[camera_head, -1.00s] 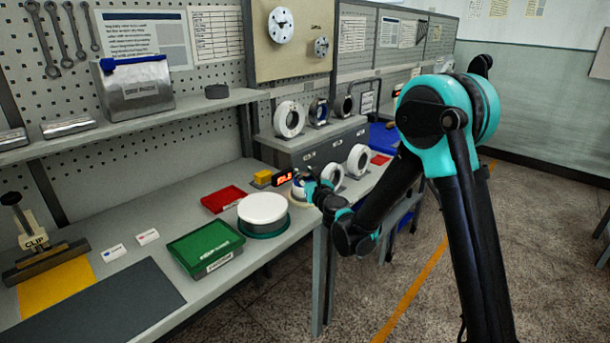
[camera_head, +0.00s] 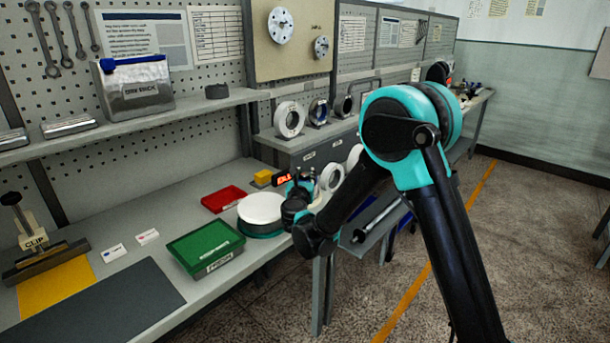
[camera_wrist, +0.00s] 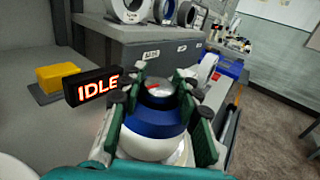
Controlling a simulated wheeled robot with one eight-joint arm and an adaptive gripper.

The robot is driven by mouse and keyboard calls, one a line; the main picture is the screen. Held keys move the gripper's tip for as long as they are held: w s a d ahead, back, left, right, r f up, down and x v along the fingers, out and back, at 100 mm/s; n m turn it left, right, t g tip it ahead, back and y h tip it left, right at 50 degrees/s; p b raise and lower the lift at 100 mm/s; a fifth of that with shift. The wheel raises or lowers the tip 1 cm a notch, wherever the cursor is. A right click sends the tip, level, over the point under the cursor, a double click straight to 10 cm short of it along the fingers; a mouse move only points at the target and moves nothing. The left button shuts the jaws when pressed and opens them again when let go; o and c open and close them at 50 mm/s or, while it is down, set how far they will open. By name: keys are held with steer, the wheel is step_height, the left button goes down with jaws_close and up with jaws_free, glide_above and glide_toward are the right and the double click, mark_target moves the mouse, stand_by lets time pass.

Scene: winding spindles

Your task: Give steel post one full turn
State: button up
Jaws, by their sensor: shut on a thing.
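The steel post (camera_wrist: 160,88) shows in the wrist view as a round silver top with a red mark. It rises from a blue and white round body (camera_wrist: 152,131). My gripper (camera_wrist: 161,98) has its green fingers on both sides of it, closed on the post; the exact contact is partly hidden by the fingers. In the head view my gripper (camera_head: 298,188) is at the bench's front edge, and the post is hidden behind it. A black display (camera_wrist: 97,87) left of the post reads IDLE in red.
A white disc on a green base (camera_head: 261,209) stands close to the left of my gripper. A yellow block (camera_wrist: 57,76) sits by the display. A grey drawer unit (camera_wrist: 150,47) with rings stands behind. Red (camera_head: 223,198) and green (camera_head: 205,246) trays lie further left.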

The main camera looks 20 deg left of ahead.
steer(key=shift+m+h, duration=0.5)
steer(key=shift+h, duration=0.2)
steer(key=o, duration=1.2)
steer(key=s, duration=0.4)
steer(key=s+d, duration=0.1)
steer(key=s, duration=0.7)
steer(key=shift+d, duration=0.35)
steer(key=shift+w, duration=0.1)
